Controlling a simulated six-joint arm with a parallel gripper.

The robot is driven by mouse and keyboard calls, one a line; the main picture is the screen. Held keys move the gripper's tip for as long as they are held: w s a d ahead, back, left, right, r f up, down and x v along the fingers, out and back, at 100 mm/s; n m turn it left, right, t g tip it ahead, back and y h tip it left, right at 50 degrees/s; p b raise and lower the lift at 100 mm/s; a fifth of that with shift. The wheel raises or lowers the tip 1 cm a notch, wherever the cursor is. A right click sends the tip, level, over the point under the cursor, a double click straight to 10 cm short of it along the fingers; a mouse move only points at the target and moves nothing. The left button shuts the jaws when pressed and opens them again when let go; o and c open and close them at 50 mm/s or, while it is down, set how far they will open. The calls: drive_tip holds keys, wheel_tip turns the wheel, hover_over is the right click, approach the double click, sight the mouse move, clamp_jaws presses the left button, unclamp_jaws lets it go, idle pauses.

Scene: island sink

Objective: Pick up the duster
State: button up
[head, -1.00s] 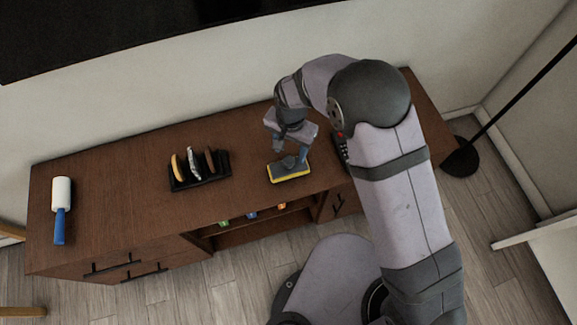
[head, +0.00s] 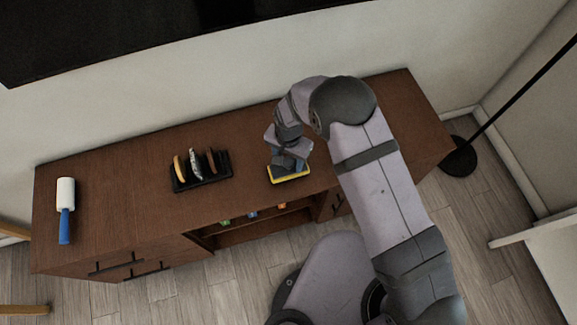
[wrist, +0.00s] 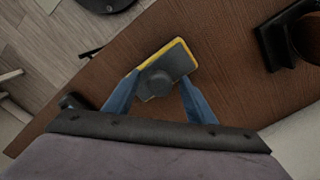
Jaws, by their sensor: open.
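The duster is a grey block with a yellow edge and a round dark knob on top. It lies on the brown cabinet, under my gripper (head: 287,165) in the head view, where its yellow edge (head: 290,178) shows. In the wrist view the duster (wrist: 178,62) sits ahead of the palm. My gripper (wrist: 159,84) has its two blue fingers apart, one on each side of the duster's near part and knob. Whether either finger touches it, I cannot tell. My gripper hides much of the duster in the head view.
The brown cabinet top (head: 130,185) is mostly clear. A black rack (head: 203,178) with several upright items stands left of the duster. A white roller with a blue handle (head: 65,225) lies at the far left. A wall runs behind, and a black lamp base (head: 457,157) stands right.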

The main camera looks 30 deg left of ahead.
sight(288, 161)
drive_tip(key=shift+c, duration=0.5)
clamp_jaws()
drive_tip(key=shift+r, duration=0.1)
drive_tip(key=shift+r+b, duration=1)
drive_tip(key=shift+r, duration=3.9)
drive_tip(key=c, duration=0.6)
unclamp_jaws()
drive_tip(key=shift+c, duration=1.6)
